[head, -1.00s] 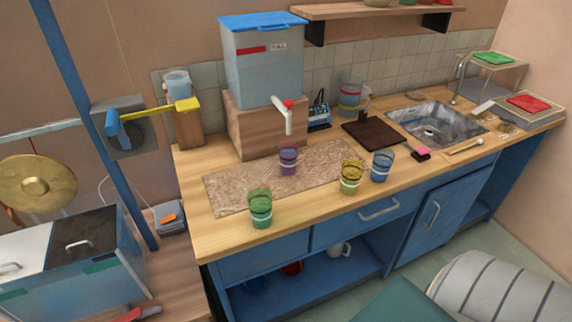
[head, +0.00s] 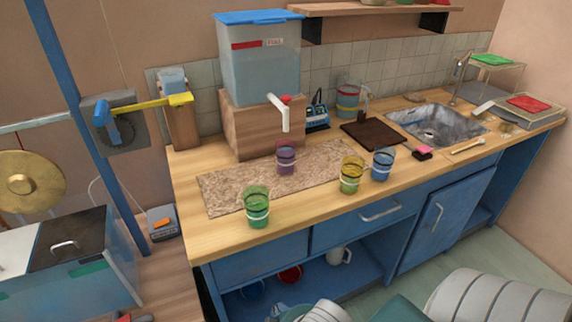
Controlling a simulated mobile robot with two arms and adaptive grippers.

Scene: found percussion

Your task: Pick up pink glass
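A pinkish-purple see-through glass (head: 286,158) stands upright on the brown speckled mat (head: 225,190) on the wooden counter, in front of the water tank's tap (head: 285,115). It is the closest to pink of the glasses in view. A green glass (head: 257,207) stands at the front left of the counter. A yellow glass (head: 351,176) and a blue glass (head: 382,165) stand side by side to the right of the mat. Neither of my grippers is in view.
The tank (head: 258,75) sits on a wooden block (head: 255,128) behind the mat. A dark board (head: 368,134) and a metal sink (head: 438,125) lie to the right. A pink-topped sponge (head: 423,152) lies near the front edge. White ribbed items (head: 500,295) fill the bottom right.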

